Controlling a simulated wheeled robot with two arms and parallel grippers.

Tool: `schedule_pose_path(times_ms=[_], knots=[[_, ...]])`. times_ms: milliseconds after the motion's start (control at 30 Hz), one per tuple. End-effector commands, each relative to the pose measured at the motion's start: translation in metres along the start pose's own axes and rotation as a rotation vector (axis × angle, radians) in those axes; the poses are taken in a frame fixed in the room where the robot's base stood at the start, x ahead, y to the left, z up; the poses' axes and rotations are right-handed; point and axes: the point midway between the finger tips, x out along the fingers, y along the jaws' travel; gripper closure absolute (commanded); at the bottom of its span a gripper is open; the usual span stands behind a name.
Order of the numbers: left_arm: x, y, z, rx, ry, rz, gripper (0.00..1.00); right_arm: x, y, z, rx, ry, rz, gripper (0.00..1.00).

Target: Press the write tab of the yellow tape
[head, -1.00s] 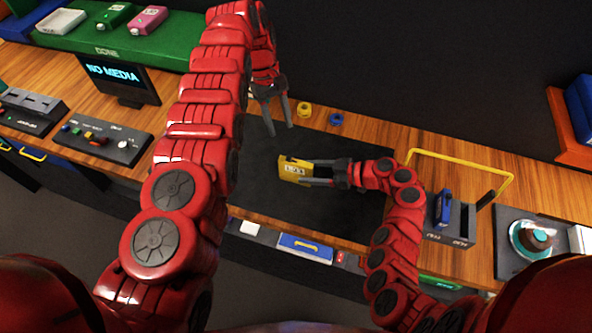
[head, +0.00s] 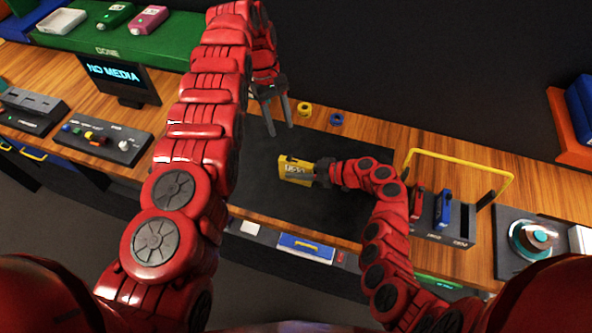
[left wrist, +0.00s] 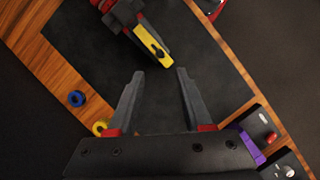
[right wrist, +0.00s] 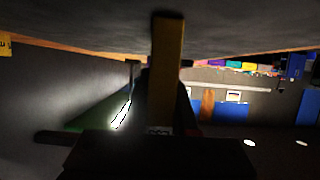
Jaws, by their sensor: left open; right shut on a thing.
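The yellow tape (head: 293,168) is a small flat cartridge with a pale label, over the dark mat (head: 260,190). My right gripper (head: 314,172) is shut on its right end. In the left wrist view the tape (left wrist: 152,42) shows a dark mark on its yellow face; I cannot make out the write tab. In the right wrist view the tape (right wrist: 166,75) stands narrow and dark between the fingers. My left gripper (head: 279,131) is open and empty, over the mat's back edge, apart from the tape. It also shows in the left wrist view (left wrist: 156,75).
A yellow ring (head: 304,109) and a blue ring (head: 336,119) lie behind the mat. A dark rack with a red and a blue handle (head: 442,209) and a yellow bar (head: 465,163) stand right. A screen (head: 118,75) reads "NO MEDIA". The front mat is clear.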

Motion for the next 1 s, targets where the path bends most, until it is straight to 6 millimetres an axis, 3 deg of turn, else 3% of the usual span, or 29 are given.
schedule_pose_path(times_ms=[267,533,800,1000], knots=[[0.000,0.000,0.000,0.000,0.000,0.000,0.50,0.000,0.000,0.000,0.000,0.000,0.000,1.00],[-0.003,-0.013,-0.011,-0.099,-0.001,0.011,0.99,0.000,0.000,0.000,0.000,0.000,0.000,1.00],[-0.020,-0.035,-0.033,-0.371,0.002,0.137,1.00,0.000,0.000,0.000,0.000,0.000,0.000,1.00],[-0.021,-0.055,-0.039,-0.531,-0.018,0.202,1.00,0.000,0.000,0.000,0.000,0.000,0.000,1.00]])
